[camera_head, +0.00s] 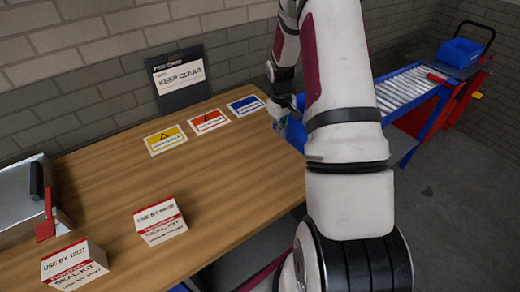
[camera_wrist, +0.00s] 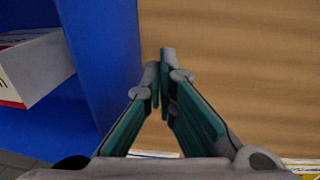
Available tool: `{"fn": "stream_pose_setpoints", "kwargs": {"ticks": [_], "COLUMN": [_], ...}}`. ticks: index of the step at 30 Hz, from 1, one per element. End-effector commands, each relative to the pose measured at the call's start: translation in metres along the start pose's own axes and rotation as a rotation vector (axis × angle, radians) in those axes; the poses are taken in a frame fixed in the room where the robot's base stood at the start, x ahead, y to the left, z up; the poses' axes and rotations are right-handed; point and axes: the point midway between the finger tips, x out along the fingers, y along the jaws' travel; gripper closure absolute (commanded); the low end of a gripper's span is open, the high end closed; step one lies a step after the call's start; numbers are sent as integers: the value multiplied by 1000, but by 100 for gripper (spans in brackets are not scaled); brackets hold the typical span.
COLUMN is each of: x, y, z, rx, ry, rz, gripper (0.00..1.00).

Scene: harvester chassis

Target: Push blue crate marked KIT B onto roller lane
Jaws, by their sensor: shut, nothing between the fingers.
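A blue crate (camera_head: 296,132) is at the right end of the wooden table, mostly hidden behind my arm. In the wrist view the blue crate (camera_wrist: 105,55) fills the left side, with a white and red box (camera_wrist: 38,68) inside. No KIT B marking is readable. My gripper (camera_wrist: 163,62) is shut and empty, low over the table beside the crate's wall; I cannot tell whether it touches. In the head view my gripper (camera_head: 279,118) is at the table's right part. The roller lane (camera_head: 405,88) lies beyond, to the right, on a blue frame.
Another blue crate (camera_head: 461,52) stands past the lane's far end on a red and blue cart. Yellow, red and blue cards (camera_head: 208,121) lie along the table's back. Two seal kit boxes (camera_head: 160,222) and a metal case (camera_head: 22,200) are at left. A KEEP CLEAR sign (camera_head: 178,77) stands behind.

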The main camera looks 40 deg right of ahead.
Motion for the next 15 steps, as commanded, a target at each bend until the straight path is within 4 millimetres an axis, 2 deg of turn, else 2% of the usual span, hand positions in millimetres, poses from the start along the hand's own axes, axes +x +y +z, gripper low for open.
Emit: {"fn": "stream_pose_setpoints", "kwargs": {"ticks": [15], "x": [8], "y": [46], "z": [-1], "rx": [4], "ry": [0], "rz": [1], "gripper": [100]}}
